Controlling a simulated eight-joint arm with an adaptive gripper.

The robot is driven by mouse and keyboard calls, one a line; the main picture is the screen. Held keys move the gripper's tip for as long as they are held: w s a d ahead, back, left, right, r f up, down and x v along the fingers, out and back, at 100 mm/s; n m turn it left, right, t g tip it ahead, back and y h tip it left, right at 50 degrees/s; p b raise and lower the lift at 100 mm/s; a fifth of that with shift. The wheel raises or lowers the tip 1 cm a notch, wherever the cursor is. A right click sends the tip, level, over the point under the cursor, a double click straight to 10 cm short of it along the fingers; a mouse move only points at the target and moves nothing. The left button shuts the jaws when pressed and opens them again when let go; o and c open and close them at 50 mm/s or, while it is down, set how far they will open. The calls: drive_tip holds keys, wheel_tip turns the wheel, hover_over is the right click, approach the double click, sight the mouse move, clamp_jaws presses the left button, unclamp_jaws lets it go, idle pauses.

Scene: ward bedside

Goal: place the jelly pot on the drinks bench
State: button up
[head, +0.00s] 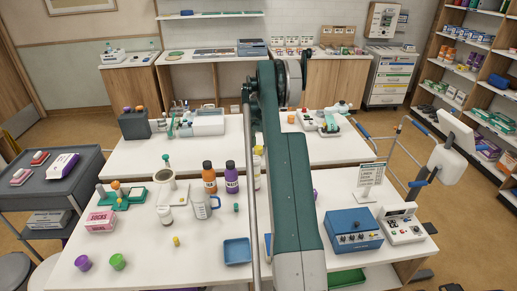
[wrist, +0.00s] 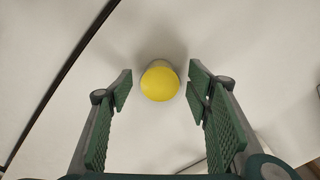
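In the wrist view a small round pot with a yellow top (wrist: 160,82) stands on a white surface, between and just beyond my fingertips; I take it for the jelly pot, though no label shows. My gripper (wrist: 160,88) is open, with green pads apart on both sides of it, not touching. In the head view my arm hides the gripper; a yellow-topped item (head: 258,150) partly shows beside the arm.
Purple (head: 82,262) and green (head: 118,261) cups stand at the front left. A blue tray (head: 237,251) lies mid-front, and a blue device (head: 354,230) stands at right. A dark gap (wrist: 60,75) crosses the wrist view's left.

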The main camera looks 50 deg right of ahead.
sight(258, 146)
drive_tip(key=shift+r, duration=0.15)
wheel_tip(258, 146, up, 12)
idle(0.8)
idle(0.6)
drive_tip(key=shift+a, duration=0.1)
